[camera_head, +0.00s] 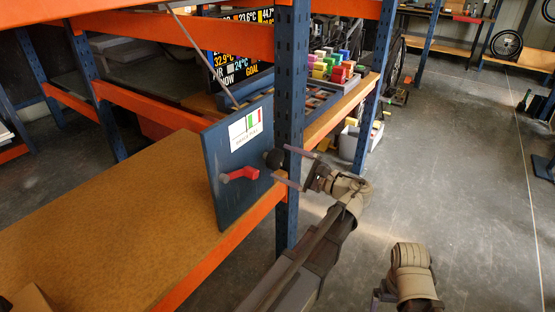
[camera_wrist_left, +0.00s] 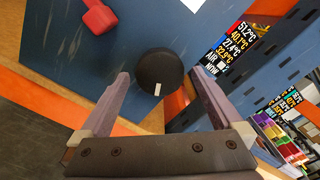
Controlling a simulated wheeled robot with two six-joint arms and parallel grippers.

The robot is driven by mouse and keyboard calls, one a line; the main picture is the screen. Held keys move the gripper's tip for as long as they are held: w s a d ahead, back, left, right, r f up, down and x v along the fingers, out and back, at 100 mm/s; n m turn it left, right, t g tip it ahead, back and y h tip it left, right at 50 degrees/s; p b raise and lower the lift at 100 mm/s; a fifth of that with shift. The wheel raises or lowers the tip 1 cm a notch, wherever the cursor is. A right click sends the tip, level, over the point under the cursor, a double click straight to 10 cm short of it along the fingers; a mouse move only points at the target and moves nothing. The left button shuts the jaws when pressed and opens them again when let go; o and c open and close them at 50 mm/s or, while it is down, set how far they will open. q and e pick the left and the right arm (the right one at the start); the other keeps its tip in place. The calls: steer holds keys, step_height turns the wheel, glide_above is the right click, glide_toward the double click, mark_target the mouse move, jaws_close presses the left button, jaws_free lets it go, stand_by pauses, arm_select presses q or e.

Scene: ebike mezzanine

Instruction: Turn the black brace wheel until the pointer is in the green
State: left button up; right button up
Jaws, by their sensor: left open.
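A black round wheel (camera_head: 273,158) is mounted on a dark blue upright panel (camera_head: 228,200); in the left wrist view the wheel (camera_wrist_left: 160,72) bears a white mark near its lower rim. A white gauge card (camera_head: 245,130) with green and red areas is above it on the panel; its pointer is too small to read. My left gripper (camera_head: 281,162) is open, with its fingers pointing at the wheel. In the left wrist view its fingers (camera_wrist_left: 160,78) are on either side of the wheel, with gaps visible. Part of my right arm shows at lower right, without its fingers.
A red handle (camera_head: 240,174) sticks out of the panel left of the wheel. A blue rack post (camera_head: 290,120) stands close beside the gripper. The orange shelf beam (camera_head: 225,250) runs below. Colored blocks (camera_head: 335,65) stand behind. Open floor is to the right.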

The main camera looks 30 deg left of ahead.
mark_target(279, 163)
arm_select(q)
steer(key=shift+w+a, duration=0.1)
steer(key=shift+a, duration=1.7)
steer(key=shift+c, duration=0.2)
steer(key=c, duration=1.1)
steer(key=shift+c, duration=0.2)
steer(key=n, duration=0.5)
steer(key=shift+f, duration=0.1)
steer(key=n, duration=0.5)
steer(key=shift+f, duration=0.1)
steer(key=shift+n, duration=0.4)
